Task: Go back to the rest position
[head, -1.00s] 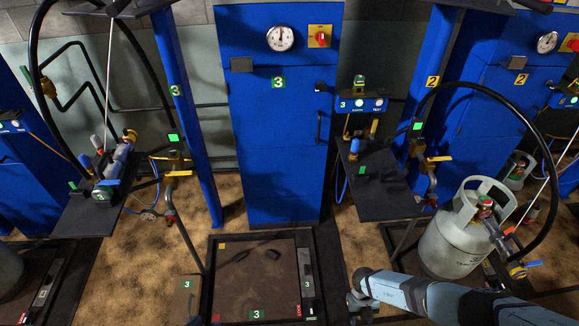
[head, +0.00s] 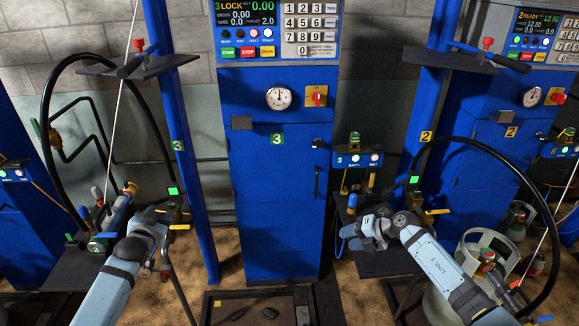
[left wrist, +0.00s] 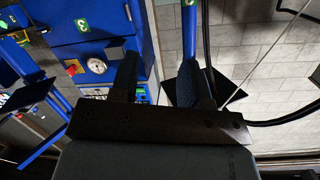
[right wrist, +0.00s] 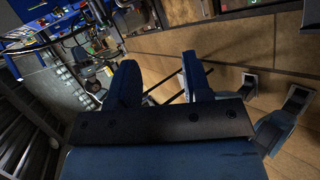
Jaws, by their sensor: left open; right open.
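My left gripper (head: 160,214) is raised at the left in the head view, in front of the filling hose gear of station 3. Its two fingers are apart and empty in the left wrist view (left wrist: 165,82). My right gripper (head: 364,232) is raised right of centre, in front of the small side shelf of station 3. Its fingers are apart with nothing between them in the right wrist view (right wrist: 160,80). The fingertips are small and partly hidden in the head view.
The blue scale cabinet 3 (head: 270,195) stands between my arms, its display reading LOCK. Its floor platform (head: 222,302) lies below. A grey gas cylinder (head: 450,300) stands at the right, partly behind my right arm. Black hoses (head: 47,115) arch at both sides.

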